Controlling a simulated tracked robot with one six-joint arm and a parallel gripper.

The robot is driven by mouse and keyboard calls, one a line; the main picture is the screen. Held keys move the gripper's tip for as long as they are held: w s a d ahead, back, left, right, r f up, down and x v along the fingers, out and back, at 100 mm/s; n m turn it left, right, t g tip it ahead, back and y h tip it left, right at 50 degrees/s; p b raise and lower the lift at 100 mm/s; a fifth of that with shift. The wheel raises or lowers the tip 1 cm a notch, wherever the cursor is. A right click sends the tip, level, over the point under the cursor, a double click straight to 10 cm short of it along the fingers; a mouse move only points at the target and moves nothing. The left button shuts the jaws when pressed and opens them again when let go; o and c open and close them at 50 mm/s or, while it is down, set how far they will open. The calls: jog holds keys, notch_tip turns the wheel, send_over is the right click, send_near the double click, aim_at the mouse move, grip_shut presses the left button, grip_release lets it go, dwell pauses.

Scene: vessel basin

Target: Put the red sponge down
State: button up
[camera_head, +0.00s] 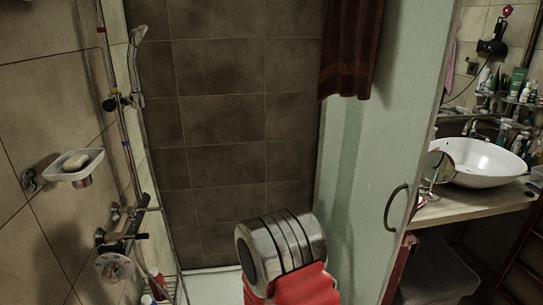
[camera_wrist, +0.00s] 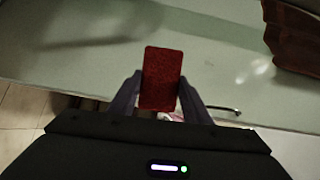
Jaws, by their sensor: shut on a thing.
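The red sponge (camera_wrist: 162,70) is a small red block in the wrist view. My gripper (camera_wrist: 161,90) is shut on it, with one dark finger on each side, and the sponge stands out past the fingertips. Behind it in the wrist view is the pale green shower door panel (camera_wrist: 80,65); I cannot tell the gap between them. The head view shows part of my arm at bottom centre, but neither the gripper nor the sponge.
In the head view, the shower door (camera_head: 365,170) with its dark handle (camera_head: 394,207) stands right of centre. A white vessel basin (camera_head: 482,163) sits on a counter (camera_head: 475,203) crowded with bottles. A soap dish (camera_head: 75,174) is on the left wall. A dark red towel (camera_head: 350,50) hangs above.

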jog(key=shift+s+d+f+n+t+y, duration=0.15)
jog(key=shift+s+d+n+t+y, duration=0.2)
jog(key=shift+d+n+y, duration=0.15)
jog(key=shift+s+d+f+n+t+y, duration=0.1)
jog(key=shift+s+d+n+t+y, duration=0.15)
jog(key=shift+n+t+y, duration=0.25)
jog(key=shift+s+f, duration=0.1)
jog(key=shift+f, duration=0.05)
